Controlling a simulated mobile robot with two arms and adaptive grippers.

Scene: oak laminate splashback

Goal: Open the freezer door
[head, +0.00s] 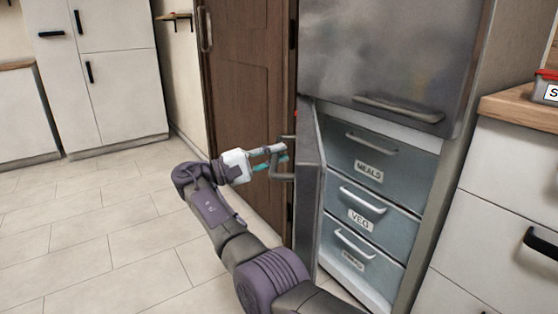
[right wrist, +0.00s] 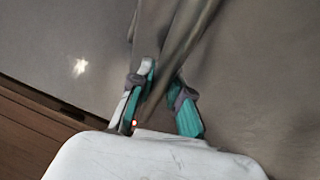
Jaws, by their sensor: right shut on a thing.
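The freezer door (head: 309,190) is the lower door of the fridge-freezer and stands swung wide open to the left, seen nearly edge-on in the head view. Its bar handle (head: 284,177) is on its left face. My right gripper (head: 277,158) is at the handle's upper part, shut on it. In the right wrist view the handle (right wrist: 180,50) runs down between the teal-padded fingers (right wrist: 166,108), in front of the grey door face (right wrist: 260,60). Drawers labelled MEALS (head: 369,165) and VEG (head: 362,215) show inside, closed. My left gripper is out of view.
The upper fridge door (head: 395,50) is closed above. A brown wooden door (head: 240,90) stands behind my gripper. White drawers with a wood worktop (head: 510,107) stand at the right. The tiled floor (head: 100,240) at left is clear.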

